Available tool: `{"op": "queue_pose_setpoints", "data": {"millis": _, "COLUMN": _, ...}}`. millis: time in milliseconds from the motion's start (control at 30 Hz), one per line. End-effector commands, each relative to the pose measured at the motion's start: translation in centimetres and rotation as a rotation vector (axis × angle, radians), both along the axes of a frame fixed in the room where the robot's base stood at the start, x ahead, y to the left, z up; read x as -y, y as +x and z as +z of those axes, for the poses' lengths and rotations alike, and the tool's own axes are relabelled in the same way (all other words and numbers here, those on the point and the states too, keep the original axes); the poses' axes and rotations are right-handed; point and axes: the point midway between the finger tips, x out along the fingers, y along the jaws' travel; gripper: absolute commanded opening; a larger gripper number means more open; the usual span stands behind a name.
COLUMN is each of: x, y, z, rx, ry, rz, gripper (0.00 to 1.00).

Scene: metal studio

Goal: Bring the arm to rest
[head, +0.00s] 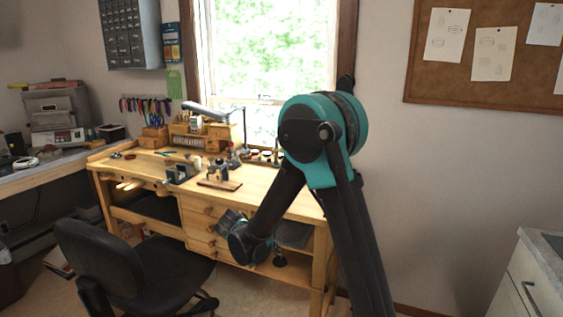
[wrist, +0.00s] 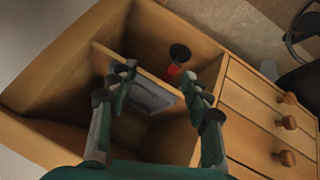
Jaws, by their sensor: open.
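My arm reaches down in front of the wooden workbench in the head view, bent at a teal joint. My gripper (wrist: 158,92) shows in the wrist view with its green and grey fingers spread apart and nothing between them. It faces the open wooden shelf compartments (wrist: 105,18) of the bench. In the head view the gripper end hangs low before the bench front, and its fingers cannot be made out clearly there.
The workbench (head: 275,197) carries several tools. A black office chair (head: 105,255) stands at the front left. Wooden drawers (wrist: 262,118) lie right of the gripper in the wrist view. A red and black object (wrist: 176,66) sits inside the shelf. A white cabinet (head: 515,285) stands at the right.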

Motion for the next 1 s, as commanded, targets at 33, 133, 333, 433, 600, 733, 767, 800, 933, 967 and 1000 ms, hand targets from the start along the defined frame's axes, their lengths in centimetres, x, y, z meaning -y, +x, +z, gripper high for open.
{"op": "queue_pose_setpoints", "data": {"millis": 33, "x": 2.6, "y": -0.6, "z": 0.7, "rx": -0.03, "ry": 0.011, "rz": -0.003, "gripper": 0.49}}
{"op": "queue_pose_setpoints", "data": {"millis": 133, "x": 6.7, "y": -2.0, "z": 1.6, "rx": -0.092, "ry": 0.039, "rz": 0.015, "gripper": 0.49}}
{"op": "queue_pose_setpoints", "data": {"millis": 333, "x": 13.7, "y": -6.0, "z": 2.8, "rx": -0.182, "ry": 0.109, "rz": 0.057, "gripper": 0.49}}
{"op": "queue_pose_setpoints", "data": {"millis": 433, "x": 16.5, "y": -8.5, "z": 3.1, "rx": -0.212, "ry": 0.15, "rz": 0.081, "gripper": 0.49}}
{"op": "queue_pose_setpoints", "data": {"millis": 600, "x": 20.3, "y": -13.3, "z": 3.1, "rx": -0.238, "ry": 0.221, "rz": 0.123, "gripper": 0.49}}
{"op": "queue_pose_setpoints", "data": {"millis": 733, "x": 22.3, "y": -16.8, "z": 2.6, "rx": -0.236, "ry": 0.273, "rz": 0.156, "gripper": 0.49}}
{"op": "queue_pose_setpoints", "data": {"millis": 767, "x": 22.6, "y": -17.6, "z": 2.5, "rx": -0.233, "ry": 0.284, "rz": 0.162, "gripper": 0.49}}
{"op": "queue_pose_setpoints", "data": {"millis": 800, "x": 23.0, "y": -18.5, "z": 2.3, "rx": -0.229, "ry": 0.297, "rz": 0.171, "gripper": 0.49}}
{"op": "queue_pose_setpoints", "data": {"millis": 933, "x": 23.6, "y": -20.7, "z": 1.8, "rx": -0.212, "ry": 0.328, "rz": 0.195, "gripper": 0.49}}
{"op": "queue_pose_setpoints", "data": {"millis": 967, "x": 23.7, "y": -21.1, "z": 1.7, "rx": -0.209, "ry": 0.332, "rz": 0.199, "gripper": 0.49}}
{"op": "queue_pose_setpoints", "data": {"millis": 1000, "x": 23.8, "y": -21.4, "z": 1.6, "rx": -0.206, "ry": 0.338, "rz": 0.204, "gripper": 0.49}}
